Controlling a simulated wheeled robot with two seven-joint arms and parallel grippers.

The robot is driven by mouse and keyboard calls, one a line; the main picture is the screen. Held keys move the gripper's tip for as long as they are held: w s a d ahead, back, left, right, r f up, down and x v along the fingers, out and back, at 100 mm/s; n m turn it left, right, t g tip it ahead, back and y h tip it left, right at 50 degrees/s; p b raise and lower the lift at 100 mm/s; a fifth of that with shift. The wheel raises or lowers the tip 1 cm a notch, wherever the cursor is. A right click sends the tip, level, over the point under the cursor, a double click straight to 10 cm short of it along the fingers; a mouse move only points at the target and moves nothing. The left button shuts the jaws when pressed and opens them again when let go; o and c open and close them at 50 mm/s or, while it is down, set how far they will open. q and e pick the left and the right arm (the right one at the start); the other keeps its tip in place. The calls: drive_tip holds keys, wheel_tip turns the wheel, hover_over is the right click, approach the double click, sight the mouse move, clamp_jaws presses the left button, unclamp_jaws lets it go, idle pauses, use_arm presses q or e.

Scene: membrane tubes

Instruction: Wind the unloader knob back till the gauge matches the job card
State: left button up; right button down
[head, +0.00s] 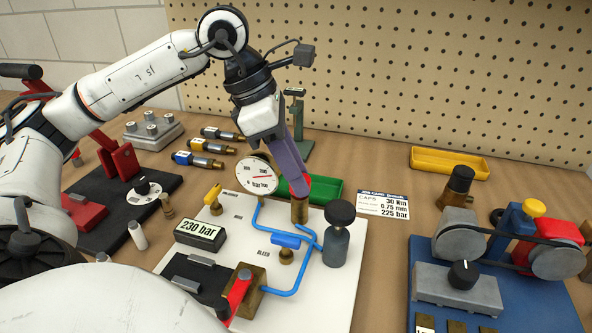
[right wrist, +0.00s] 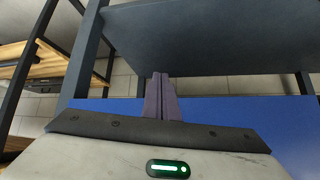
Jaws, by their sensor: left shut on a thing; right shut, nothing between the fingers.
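My left gripper (head: 300,187) reaches down over the white panel (head: 335,295) and is shut on the red knob (head: 303,184) on top of a brass fitting (head: 299,212). The fingers hide much of the knob. The round white gauge (head: 257,176) stands just left of it; its dial marks are too small to read. A display block (head: 200,233) on the panel reads 230 bar. My right gripper (right wrist: 160,97) is shut and empty in the right wrist view, away from the panel.
Blue tubes (head: 314,256), a dark bottle (head: 336,243) and a red lever (head: 237,292) crowd the panel. A green tray (head: 326,189) stands behind. A blue board (head: 497,290) with a belt-linked machine is at right. A pegboard (head: 400,70) rises at the back.

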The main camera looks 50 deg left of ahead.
use_arm(q)
drive_tip(key=o, duration=1)
drive_tip(key=shift+o, duration=0.2)
drive_tip(key=p+v, duration=0.2)
drive_tip(key=v, duration=0.8)
drive_tip(key=shift+r, duration=0.2)
drive_tip(key=shift+s, duration=0.15)
